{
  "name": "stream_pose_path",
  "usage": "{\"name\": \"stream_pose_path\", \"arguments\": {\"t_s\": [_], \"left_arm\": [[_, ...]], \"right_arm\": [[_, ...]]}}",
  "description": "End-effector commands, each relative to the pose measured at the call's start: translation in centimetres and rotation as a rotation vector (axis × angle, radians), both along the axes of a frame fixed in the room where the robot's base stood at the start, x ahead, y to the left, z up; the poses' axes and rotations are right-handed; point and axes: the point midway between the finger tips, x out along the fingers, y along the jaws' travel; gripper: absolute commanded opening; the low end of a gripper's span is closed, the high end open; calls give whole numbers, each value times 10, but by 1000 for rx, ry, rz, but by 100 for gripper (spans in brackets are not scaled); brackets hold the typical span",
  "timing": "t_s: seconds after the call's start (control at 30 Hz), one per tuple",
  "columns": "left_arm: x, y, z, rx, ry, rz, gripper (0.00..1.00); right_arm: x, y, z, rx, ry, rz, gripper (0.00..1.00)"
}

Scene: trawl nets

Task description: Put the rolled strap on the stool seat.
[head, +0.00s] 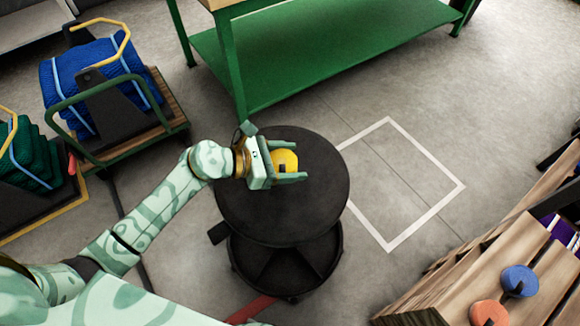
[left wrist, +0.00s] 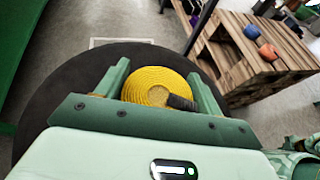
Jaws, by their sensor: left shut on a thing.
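The rolled strap is a yellow coil (head: 285,158) with a small dark end; it also shows in the left wrist view (left wrist: 152,84). My left gripper (head: 290,167) is shut on it, with one finger on either side of the coil. The stool seat (head: 315,215) is a round black disc directly below the gripper and strap. In the left wrist view the seat (left wrist: 55,100) spreads out behind the coil. I cannot tell whether the strap touches the seat. My right gripper is not in view.
A green workbench (head: 310,45) stands behind the stool. A cart with blue netting (head: 85,75) is at the left. A wooden crate top (head: 490,265) at the lower right holds a blue roll (head: 520,281) and an orange roll (head: 488,313). Floor right of the stool is clear.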

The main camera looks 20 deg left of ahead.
Motion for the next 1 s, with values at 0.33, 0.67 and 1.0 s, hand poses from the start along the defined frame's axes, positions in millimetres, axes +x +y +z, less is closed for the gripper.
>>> {"name": "stream_pose_path", "arguments": {"t_s": [0.33,0.67,1.0], "left_arm": [[9,5,-44,-4,4,0,40],[9,5,-42,-1,-2,-1,40],[8,5,-44,-1,-2,0,89]], "right_arm": [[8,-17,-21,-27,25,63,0],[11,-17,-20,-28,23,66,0],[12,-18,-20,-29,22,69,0]]}}
